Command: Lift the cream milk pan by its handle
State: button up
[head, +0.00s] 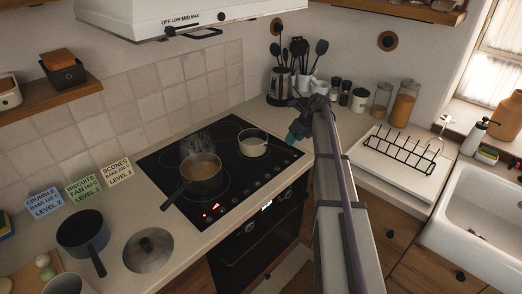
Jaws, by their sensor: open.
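The small cream milk pan (252,148) sits upright on the back right of the black hob (160,160). Its dark handle (280,148) points right, toward my gripper. My gripper (292,136) has teal fingertips and is open, just above and to the right of the handle. It looks empty and apart from the pan. My arm comes in from the bottom of the picture and hides part of the counter behind it. The exact gap between fingertips and handle is too small to tell.
A larger dark pan (201,172) steams on the hob, left of the milk pan. A blue-grey pan (82,232) and a round lid (148,250) lie on the left counter. Utensil pots (279,112) and jars (382,100) stand behind my gripper. A dish rack (402,150) is right.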

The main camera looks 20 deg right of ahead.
aim_at(285, 150)
jog(key=b+x, duration=0.1)
jog(key=x, duration=0.2)
jog(key=shift+s+f, duration=0.1)
jog(key=shift+f+b, duration=0.2)
jog(key=shift+b, duration=0.15)
jog(key=shift+w+r, duration=0.1)
jog(key=shift+w, duration=0.1)
jog(key=b+x, duration=0.4)
jog(key=x, duration=0.1)
jog(key=shift+b, duration=0.35)
jog(key=shift+r, duration=0.1)
jog(key=shift+c, duration=0.3)
grip_shut()
